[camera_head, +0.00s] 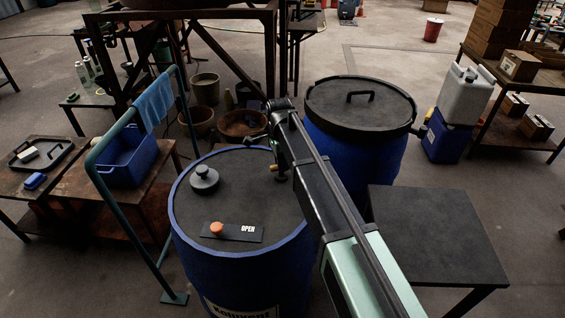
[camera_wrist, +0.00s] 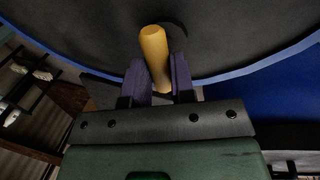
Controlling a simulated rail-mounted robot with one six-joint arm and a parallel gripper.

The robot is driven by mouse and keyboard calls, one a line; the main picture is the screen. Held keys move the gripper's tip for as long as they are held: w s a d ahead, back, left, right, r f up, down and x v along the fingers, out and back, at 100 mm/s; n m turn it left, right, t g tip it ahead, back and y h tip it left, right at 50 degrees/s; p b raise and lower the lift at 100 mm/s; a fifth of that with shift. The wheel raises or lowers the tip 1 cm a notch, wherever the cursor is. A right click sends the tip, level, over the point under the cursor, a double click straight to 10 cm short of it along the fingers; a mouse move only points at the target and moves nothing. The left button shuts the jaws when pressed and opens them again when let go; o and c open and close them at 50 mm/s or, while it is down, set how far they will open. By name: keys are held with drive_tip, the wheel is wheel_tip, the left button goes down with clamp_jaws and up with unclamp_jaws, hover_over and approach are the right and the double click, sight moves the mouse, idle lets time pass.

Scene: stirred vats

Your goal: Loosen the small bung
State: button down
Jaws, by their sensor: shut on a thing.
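A blue drum (camera_head: 240,270) with a dark top stands in front of me in the head view. A yellow cylinder (camera_wrist: 154,50) stands between the two purple fingers of my gripper (camera_wrist: 160,72) in the wrist view, and the fingers are shut on it. It reaches the dark drum top near a dark round patch; I cannot tell if it is the small bung itself or a handle on it. In the head view my gripper (camera_head: 274,170) is over the far right part of the drum top, largely hidden by my arm. A grey round cap (camera_head: 204,179) sits on the left of the top.
An orange knob (camera_head: 216,228) on a black labelled plate (camera_head: 232,232) is at the front of the drum top. A second blue drum with a lid (camera_head: 362,98) stands behind right. A dark table (camera_head: 440,235) is at right. A green rail (camera_head: 113,135) is close on the left.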

drive_tip(key=n, duration=0.3)
drive_tip(key=shift+n+h, duration=0.3)
drive_tip(key=shift+n, duration=0.1)
drive_tip(key=n+t, duration=0.1)
drive_tip(key=n, duration=0.2)
drive_tip(key=shift+a+n+h, duration=0.15)
drive_tip(key=shift+n+h, duration=0.15)
drive_tip(key=n+t, duration=0.1)
drive_tip(key=n, duration=0.5)
drive_tip(key=shift+a, duration=0.1)
drive_tip(key=shift+n, duration=0.4)
drive_tip(key=c, duration=1)
unclamp_jaws()
drive_tip(key=shift+o, duration=0.2)
wheel_tip(320, 180, up, 11)
drive_tip(key=a+p, duration=0.2)
drive_tip(key=p, duration=0.8)
drive_tip(key=shift+f+p, duration=0.2)
drive_tip(key=shift+p, duration=0.1)
